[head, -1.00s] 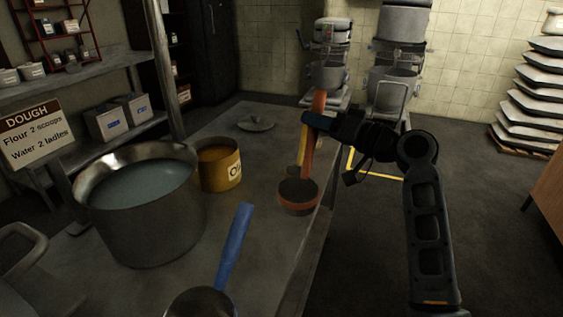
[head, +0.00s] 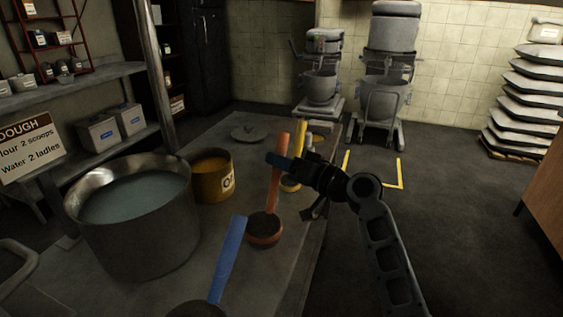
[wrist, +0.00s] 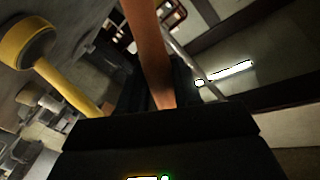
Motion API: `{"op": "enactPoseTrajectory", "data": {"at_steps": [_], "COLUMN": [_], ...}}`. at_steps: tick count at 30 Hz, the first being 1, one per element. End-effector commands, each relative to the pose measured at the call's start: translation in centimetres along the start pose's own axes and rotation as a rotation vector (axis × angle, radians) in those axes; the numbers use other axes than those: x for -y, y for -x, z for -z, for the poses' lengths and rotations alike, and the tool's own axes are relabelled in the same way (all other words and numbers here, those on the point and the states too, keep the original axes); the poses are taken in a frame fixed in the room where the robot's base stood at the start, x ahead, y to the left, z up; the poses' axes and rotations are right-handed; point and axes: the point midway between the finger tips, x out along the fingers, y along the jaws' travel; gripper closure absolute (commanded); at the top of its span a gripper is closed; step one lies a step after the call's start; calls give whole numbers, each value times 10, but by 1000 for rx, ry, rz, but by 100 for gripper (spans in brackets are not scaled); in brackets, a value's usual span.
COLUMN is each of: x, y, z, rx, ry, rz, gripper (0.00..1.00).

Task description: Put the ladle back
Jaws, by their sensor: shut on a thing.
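An orange-handled ladle (head: 274,184) stands nearly upright over the bench, handle up, its round bowl (head: 264,231) low. I cannot tell whether the bowl touches the bench top. My gripper (head: 279,161) is shut on its handle near the upper part, reaching from the right. In the wrist view the orange handle (wrist: 150,50) runs between the dark fingers. A yellow ladle (head: 299,150) stands just behind, to the right. A blue-handled ladle (head: 229,254) is at the front, its bowl partly cut off by the frame.
A large metal pot (head: 140,238) of water and a yellow can (head: 213,182) stand left on the grey bench (head: 195,243). A lid (head: 250,132) lies at the back. Mixers (head: 388,75) stand beyond. The floor to the right is clear.

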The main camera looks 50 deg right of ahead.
Motion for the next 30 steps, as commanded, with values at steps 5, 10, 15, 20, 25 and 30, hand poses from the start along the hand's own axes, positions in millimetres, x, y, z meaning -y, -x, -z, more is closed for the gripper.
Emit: {"op": "enactPoseTrajectory", "data": {"at_steps": [5, 10, 15, 20, 25, 30], "x": [0, 0, 0, -1, -2, -2], "y": [0, 0, 0, 11, 40, 76], "z": [-1, 0, 0, -1, -2, -2], "rx": [1, 1, 1, 0, -1, 0], "ry": [1, 1, 1, 0, 0, 1], "rz": [-1, -1, -1, -2, -3, -3], "gripper": [53, 42, 42, 42, 42, 42]}}
